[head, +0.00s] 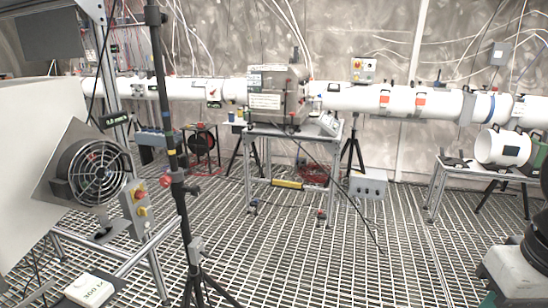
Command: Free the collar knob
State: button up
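A dark tripod pole (162,90) stands upright in the left foreground. Partway up it is a collar (177,177) with a red knob (165,181) on its left side. A dark clamp piece sticks out to the right just below it. Whether the knob is tight or loose cannot be told. A grey and black part of my own arm shows at the lower right edge. My gripper is not in view, and nothing of mine touches the pole.
A framed fan (97,172) and a grey box with red and yellow buttons (135,207) stand close left of the pole. The tripod legs spread at the bottom. A steel table (292,131) stands in the middle back. The grated floor (320,255) between is mostly open.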

aim_at(166, 182)
jog(key=z, duration=0.35)
jog(key=i, duration=3.35)
jog(key=u, duration=3.35)
jog(key=k, duration=0.5)
jog(key=u, duration=2.15)
jog(key=i, duration=0.1)
jog(key=z, duration=0.2)
